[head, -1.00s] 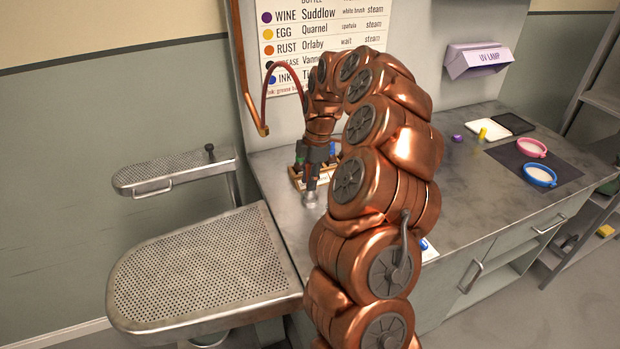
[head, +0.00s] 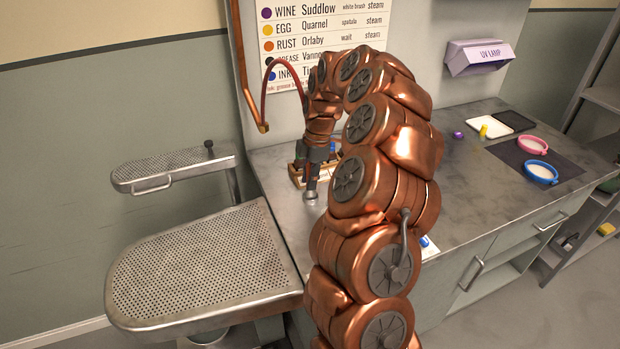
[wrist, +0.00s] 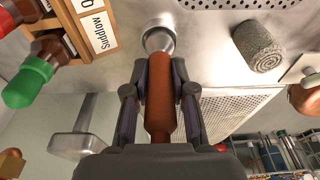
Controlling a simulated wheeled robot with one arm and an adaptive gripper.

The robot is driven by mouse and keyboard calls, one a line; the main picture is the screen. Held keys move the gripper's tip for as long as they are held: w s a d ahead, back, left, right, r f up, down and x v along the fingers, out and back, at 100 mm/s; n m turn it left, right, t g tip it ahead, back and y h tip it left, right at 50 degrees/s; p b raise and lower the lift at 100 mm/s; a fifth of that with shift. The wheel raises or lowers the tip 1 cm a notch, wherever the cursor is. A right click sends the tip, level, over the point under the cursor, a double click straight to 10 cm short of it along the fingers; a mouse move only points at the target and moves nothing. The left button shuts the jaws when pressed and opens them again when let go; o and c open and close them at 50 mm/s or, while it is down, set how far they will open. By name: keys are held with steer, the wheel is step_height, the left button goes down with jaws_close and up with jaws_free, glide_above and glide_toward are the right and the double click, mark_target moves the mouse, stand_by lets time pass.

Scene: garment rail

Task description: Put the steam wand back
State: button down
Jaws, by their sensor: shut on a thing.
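The steam wand shows in the wrist view as a brown-copper handle (wrist: 160,105) between the two fingers of my gripper (wrist: 160,85), which is shut on it. In the head view my gripper (head: 315,168) is low over the counter, pointing down, beside the small bottle rack (head: 297,180). A silver round piece is at the wand's far end in the wrist view (wrist: 158,40) and close to the counter in the head view (head: 311,193). I cannot tell whether it is the wand's head or a holder. A red hose (head: 283,62) arcs above my gripper.
The rack (wrist: 92,28) with bottles and a "Suddlow" label is close to the wand. A grey roll (wrist: 258,47) lies nearby. A perforated ironing board (head: 200,270) adjoins the counter's left. Pink (head: 533,146) and blue (head: 540,172) rings lie on the right.

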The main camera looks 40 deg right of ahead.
steer(key=shift+f, duration=0.1)
stand_by(0.3)
steer(key=c, duration=0.9)
jaws_free()
steer(key=shift+o, duration=0.5)
steer(key=shift+o, duration=1.2)
steer(key=shift+r, duration=0.2)
steer(key=shift+r+p, duration=0.75)
steer(key=shift+r, duration=2.75)
